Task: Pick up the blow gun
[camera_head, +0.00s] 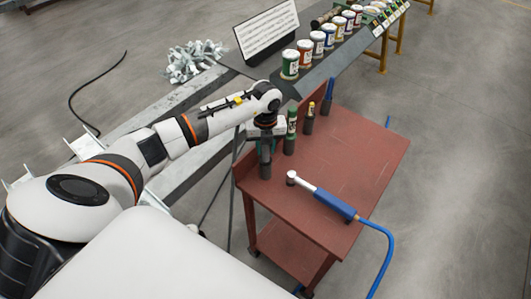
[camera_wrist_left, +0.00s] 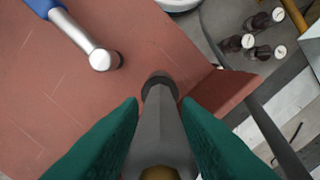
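A tool with a blue handle and silver head (camera_head: 321,200) lies on the red table, joined to a blue hose; its head shows at upper left in the left wrist view (camera_wrist_left: 100,58). I cannot tell whether this is the blow gun. My left gripper (camera_head: 266,135) is above the table's left side, pointing down. Its green fingers (camera_wrist_left: 160,108) are open around a grey upright piece (camera_wrist_left: 160,125) with a brass end. Gaps show between that piece and the fingertips. In the head view it is a dark cylinder (camera_head: 265,163) below the wrist. My right gripper is out of view.
Behind the gripper stand a green-topped holder (camera_head: 291,130), a yellow-topped one (camera_head: 309,118) and a blue-handled tool (camera_head: 328,92). Paint cans (camera_head: 290,64) line a bench at the back. The right part of the red table (camera_head: 372,150) is clear. A blue hose (camera_head: 386,250) hangs off its front.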

